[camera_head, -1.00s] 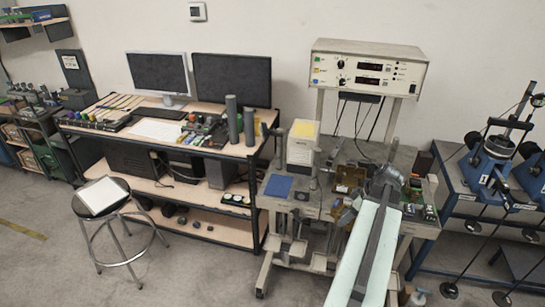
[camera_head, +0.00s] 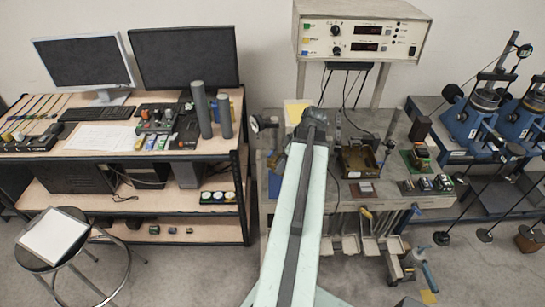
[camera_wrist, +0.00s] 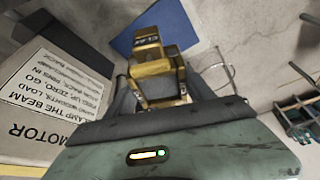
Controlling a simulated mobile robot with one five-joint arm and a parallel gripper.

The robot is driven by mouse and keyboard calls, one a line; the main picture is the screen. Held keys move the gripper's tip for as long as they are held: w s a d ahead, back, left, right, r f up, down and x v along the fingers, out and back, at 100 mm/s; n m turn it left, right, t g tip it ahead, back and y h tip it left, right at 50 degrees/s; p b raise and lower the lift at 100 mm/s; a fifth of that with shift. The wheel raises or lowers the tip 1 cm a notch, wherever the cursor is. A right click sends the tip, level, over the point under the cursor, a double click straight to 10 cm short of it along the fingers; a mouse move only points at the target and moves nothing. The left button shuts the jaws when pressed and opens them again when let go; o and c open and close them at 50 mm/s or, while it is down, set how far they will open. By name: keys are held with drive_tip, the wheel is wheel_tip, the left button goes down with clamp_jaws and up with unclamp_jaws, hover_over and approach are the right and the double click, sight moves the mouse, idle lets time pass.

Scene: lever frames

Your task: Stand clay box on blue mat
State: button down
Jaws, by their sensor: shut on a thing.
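In the wrist view my gripper (camera_wrist: 152,80) is shut on the clay box (camera_wrist: 147,42), a small yellow-brown box with dark lettering. The blue mat (camera_wrist: 190,20) lies flat on the bench beyond the box, which overlaps it in the picture. I cannot tell the height of the box above the mat. In the head view my arm covers most of the mat, and only a small blue patch (camera_head: 274,186) shows at its left. The clay box and gripper jaws cannot be made out clearly there.
In the head view a brown tray (camera_head: 358,160) and small dark items (camera_head: 430,184) occupy the bench's right side. The instrument console (camera_head: 360,35) stands behind.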

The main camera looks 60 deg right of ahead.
drive_tip(key=shift+s, duration=0.1)
drive_tip(key=shift+w+f, duration=0.1)
drive_tip(key=shift+w, duration=0.1)
drive_tip(key=b, duration=0.7)
hover_over(280, 183)
drive_tip(key=f, duration=0.6)
drive_tip(key=shift+s+d+f, duration=0.3)
drive_tip(key=shift+d, duration=0.05)
drive_tip(key=shift+f+b, duration=0.5)
drive_tip(key=shift+f, duration=0.05)
drive_tip(key=shift+s+a+f+b, duration=0.15)
drive_tip(key=shift+f+b, duration=0.3)
drive_tip(key=shift+b, duration=0.05)
drive_tip(key=shift+c, duration=1.4)
unclamp_jaws()
